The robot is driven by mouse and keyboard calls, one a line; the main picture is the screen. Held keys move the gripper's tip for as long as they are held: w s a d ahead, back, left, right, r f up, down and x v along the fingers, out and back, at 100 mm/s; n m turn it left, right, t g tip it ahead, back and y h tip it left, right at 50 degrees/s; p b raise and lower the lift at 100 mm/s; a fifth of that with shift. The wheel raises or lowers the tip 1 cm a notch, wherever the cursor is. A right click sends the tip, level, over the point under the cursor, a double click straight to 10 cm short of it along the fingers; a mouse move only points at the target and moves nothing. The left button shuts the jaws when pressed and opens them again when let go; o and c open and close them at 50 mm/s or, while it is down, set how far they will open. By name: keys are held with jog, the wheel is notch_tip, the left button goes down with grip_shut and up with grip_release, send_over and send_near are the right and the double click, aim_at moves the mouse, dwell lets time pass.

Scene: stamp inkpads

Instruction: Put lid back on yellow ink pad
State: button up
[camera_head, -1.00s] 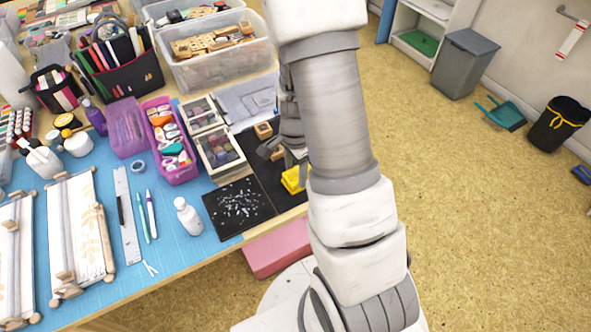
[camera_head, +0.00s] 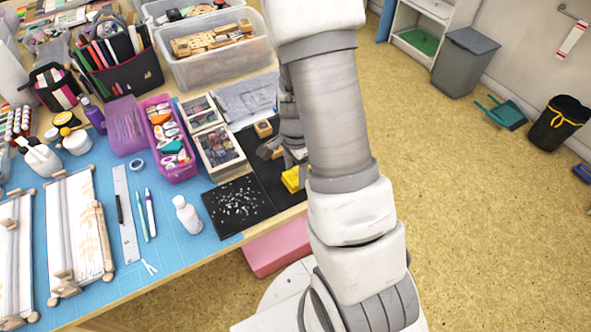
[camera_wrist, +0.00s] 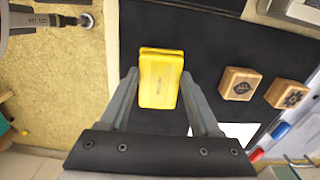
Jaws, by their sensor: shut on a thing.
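A yellow lid (camera_wrist: 160,82) lies between the two fingers of my gripper (camera_wrist: 160,74) in the wrist view, and the fingers are shut on its sides. A second yellow edge shows at its far end, so it seems to lie over or just above the yellow ink pad (camera_wrist: 163,51). The lid hides nearly all of the pad, and I cannot tell whether it is fully seated. In the head view the yellow piece (camera_head: 292,180) shows at the black mat's right part, partly hidden by my arm.
Wooden stamps (camera_wrist: 240,84) stand on the black mat (camera_wrist: 215,40), right of my gripper in the wrist view. A grey-black tool (camera_wrist: 45,20) is at the upper left. In the head view, a black speckled sheet (camera_head: 239,207), a white bottle (camera_head: 187,215) and a clear-topped box (camera_head: 219,150) are left of the gripper.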

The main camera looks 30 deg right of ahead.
jog(key=shift+f, duration=0.1)
dwell(0.7)
jog(key=o, duration=1.4)
jog(key=shift+r+p, duration=3.15)
jog(key=shift+r, duration=0.4)
grip_shut()
